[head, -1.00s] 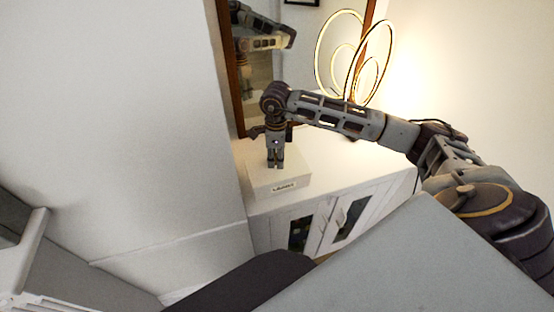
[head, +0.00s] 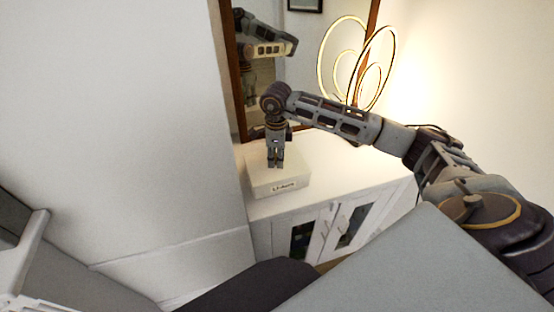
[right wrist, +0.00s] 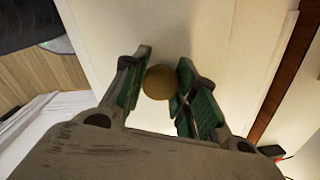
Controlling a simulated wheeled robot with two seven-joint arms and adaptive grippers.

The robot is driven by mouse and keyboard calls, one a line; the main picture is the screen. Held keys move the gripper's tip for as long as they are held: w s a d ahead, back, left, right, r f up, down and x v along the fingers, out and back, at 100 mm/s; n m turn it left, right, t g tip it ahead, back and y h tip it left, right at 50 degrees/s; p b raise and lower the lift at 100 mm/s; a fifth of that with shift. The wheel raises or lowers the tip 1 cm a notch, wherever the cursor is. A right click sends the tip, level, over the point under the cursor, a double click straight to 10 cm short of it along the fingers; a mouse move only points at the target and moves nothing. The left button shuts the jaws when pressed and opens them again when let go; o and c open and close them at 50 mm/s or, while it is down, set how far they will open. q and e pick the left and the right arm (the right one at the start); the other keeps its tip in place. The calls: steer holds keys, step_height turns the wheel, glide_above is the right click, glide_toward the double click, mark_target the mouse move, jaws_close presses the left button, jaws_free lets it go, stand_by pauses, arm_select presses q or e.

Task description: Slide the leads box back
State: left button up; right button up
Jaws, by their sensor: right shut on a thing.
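The leads box (head: 292,184) is a low white box with a dark-lettered label on its front. It sits on the left end of the white cabinet top (head: 335,178). My right gripper (head: 275,165) points down onto the top of the box. In the right wrist view, my right gripper (right wrist: 165,85) has its green-padded fingers closed on both sides of a round brass-brown knob (right wrist: 159,82). The head view hides the knob behind the fingers. My left gripper is in neither view.
A wood-framed mirror (head: 237,108) stands behind the box. A looped glowing lamp (head: 322,65) stands on the cabinet to the right. A white wall (head: 170,120) rises close on the left. The cabinet top right of the box is clear.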

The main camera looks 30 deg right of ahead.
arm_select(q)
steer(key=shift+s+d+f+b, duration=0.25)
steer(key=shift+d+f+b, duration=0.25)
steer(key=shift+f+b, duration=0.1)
arm_select(e)
steer(key=shift+w+d, duration=0.25)
steer(key=shift+w, duration=0.8)
steer(key=shift+w+d, duration=0.25)
steer(key=shift+w, duration=0.75)
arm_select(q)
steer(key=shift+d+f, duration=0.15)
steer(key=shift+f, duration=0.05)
arm_select(e)
steer(key=shift+w+d, duration=0.2)
steer(key=shift+w, duration=0.6)
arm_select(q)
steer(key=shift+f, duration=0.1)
arm_select(e)
steer(key=shift+w, duration=0.3)
arm_select(q)
steer(key=shift+b, duration=0.3)
arm_select(e)
steer(key=shift+w+d, duration=0.1)
steer(key=shift+w, duration=0.1)
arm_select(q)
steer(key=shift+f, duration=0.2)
arm_select(e)
steer(key=shift+w+d, duration=0.15)
steer(key=shift+w, duration=0.5)
